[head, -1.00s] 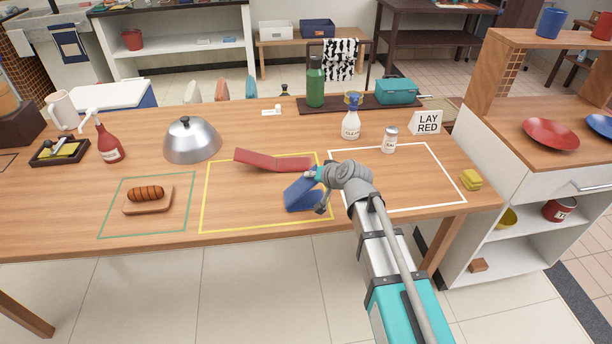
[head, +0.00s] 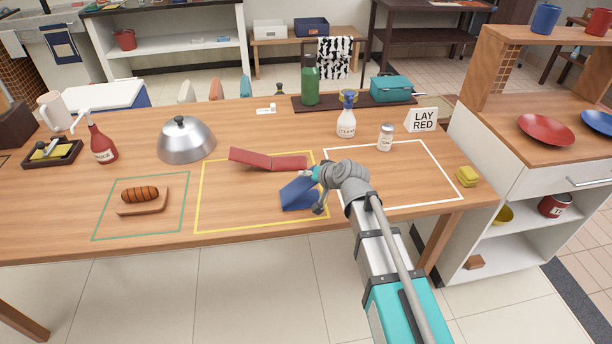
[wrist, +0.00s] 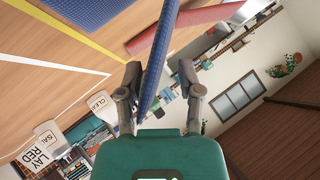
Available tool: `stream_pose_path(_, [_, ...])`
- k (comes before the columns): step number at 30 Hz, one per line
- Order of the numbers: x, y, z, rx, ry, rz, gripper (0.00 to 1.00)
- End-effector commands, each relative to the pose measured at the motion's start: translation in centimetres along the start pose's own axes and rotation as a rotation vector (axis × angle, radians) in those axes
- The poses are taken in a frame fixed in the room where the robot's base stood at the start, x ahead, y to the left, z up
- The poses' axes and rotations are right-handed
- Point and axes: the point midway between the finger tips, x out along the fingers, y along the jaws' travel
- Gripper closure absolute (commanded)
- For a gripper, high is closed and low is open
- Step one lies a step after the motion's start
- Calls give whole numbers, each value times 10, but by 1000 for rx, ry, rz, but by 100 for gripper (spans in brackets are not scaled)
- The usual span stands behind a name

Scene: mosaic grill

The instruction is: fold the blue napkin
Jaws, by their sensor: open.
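The blue napkin (head: 301,204) lies in the right part of the yellow outline. One part is flat and one flap stands up, tilted. In the wrist view the raised flap (wrist: 155,75) is seen nearly edge-on, running between the two fingers of my gripper (wrist: 160,74). The flat part (wrist: 85,10) shows at the top left of that view. My gripper (head: 317,192) is open, at the napkin's right side, with a finger on each side of the flap. I cannot tell whether either finger touches it.
A red napkin (head: 268,160) with a raised part lies behind, across the outline's back edge. A spray bottle (head: 347,122), a shaker (head: 386,138) and a "LAY RED" sign (head: 422,120) stand right. A metal dome (head: 186,143) stands left. The white outline's interior is largely clear.

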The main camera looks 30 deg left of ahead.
Motion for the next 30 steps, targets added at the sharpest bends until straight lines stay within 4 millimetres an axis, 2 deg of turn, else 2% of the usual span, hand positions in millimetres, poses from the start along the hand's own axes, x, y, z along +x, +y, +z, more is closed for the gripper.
stream_pose_path(8, [-4,0,0,0,0,1,53])
stream_pose_path(30, [-40,8,0,1,1,1,53])
